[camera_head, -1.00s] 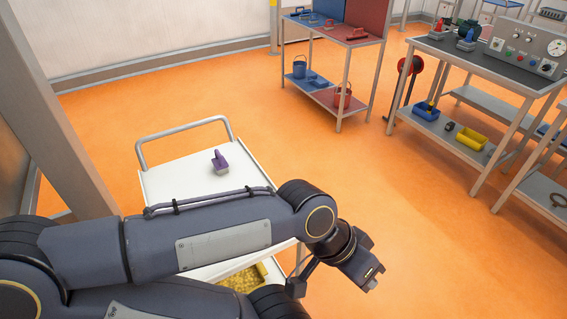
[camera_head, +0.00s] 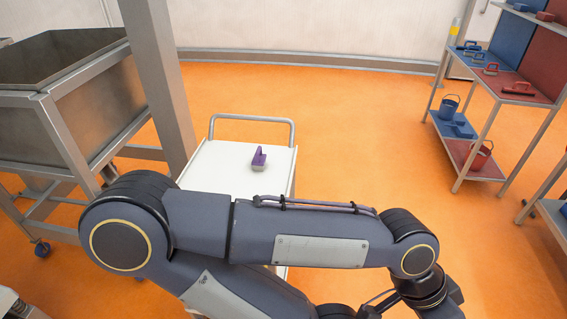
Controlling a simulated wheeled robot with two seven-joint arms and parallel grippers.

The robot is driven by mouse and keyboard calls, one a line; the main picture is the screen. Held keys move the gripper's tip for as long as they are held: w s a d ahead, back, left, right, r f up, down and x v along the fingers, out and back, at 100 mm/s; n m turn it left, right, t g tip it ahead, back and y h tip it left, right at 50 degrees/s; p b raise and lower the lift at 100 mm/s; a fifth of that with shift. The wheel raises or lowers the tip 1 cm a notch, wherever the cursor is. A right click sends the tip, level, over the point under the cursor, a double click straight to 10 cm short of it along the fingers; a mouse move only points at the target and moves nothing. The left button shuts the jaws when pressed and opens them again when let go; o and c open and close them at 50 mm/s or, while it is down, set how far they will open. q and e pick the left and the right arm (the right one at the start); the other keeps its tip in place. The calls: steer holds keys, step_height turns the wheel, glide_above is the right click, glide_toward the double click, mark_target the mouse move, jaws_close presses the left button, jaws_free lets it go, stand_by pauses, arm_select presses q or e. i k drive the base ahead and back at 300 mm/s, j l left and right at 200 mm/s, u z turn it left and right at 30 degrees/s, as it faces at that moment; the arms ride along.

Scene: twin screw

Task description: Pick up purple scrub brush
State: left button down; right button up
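The purple scrub brush (camera_head: 259,158) stands on the white top of a cart (camera_head: 215,166), toward its far right part. It has a purple body with a handle and a pale underside. Nothing holds it. My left arm crosses the view in front of the cart, hiding its near part, and the wrist runs off the bottom edge at the right. The fingers of my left gripper are outside the picture. My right arm and gripper do not show.
A metal post (camera_head: 158,80) and a large grey hopper (camera_head: 80,110) stand left of the cart. A shelf rack (camera_head: 500,87) with red and blue tools and buckets stands at the right. Orange floor (camera_head: 350,130) is open between cart and rack.

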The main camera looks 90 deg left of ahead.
mark_target(259, 161)
steer(key=i+j+u, duration=0.1)
steer(key=i+u, duration=0.15)
steer(key=u, duration=0.15)
steer(key=i+u, duration=0.25)
steer(key=u, duration=0.2)
steer(key=i+u, duration=0.25)
steer(key=u, duration=0.15)
steer(key=i+l+u, duration=0.1)
steer(key=u, duration=0.3)
steer(key=i+l+u, duration=0.25)
steer(key=u, duration=0.2)
steer(key=i+u, duration=0.15)
steer(key=u, duration=0.35)
steer(key=i+u, duration=0.2)
steer(key=u, duration=0.25)
steer(key=i+u, duration=0.15)
steer(key=u, duration=0.35)
steer(key=i+l+u, duration=0.1)
steer(key=u, duration=0.35)
steer(key=i+l+u, duration=0.15)
steer(key=u, duration=0.35)
steer(key=i+l+u, duration=0.1)
steer(key=l+u, duration=0.15)
steer(key=u, duration=0.2)
steer(key=i+l+u, duration=0.25)
steer(key=u, duration=0.15)
steer(key=i+l+u, duration=0.15)
steer(key=l+u, duration=0.3)
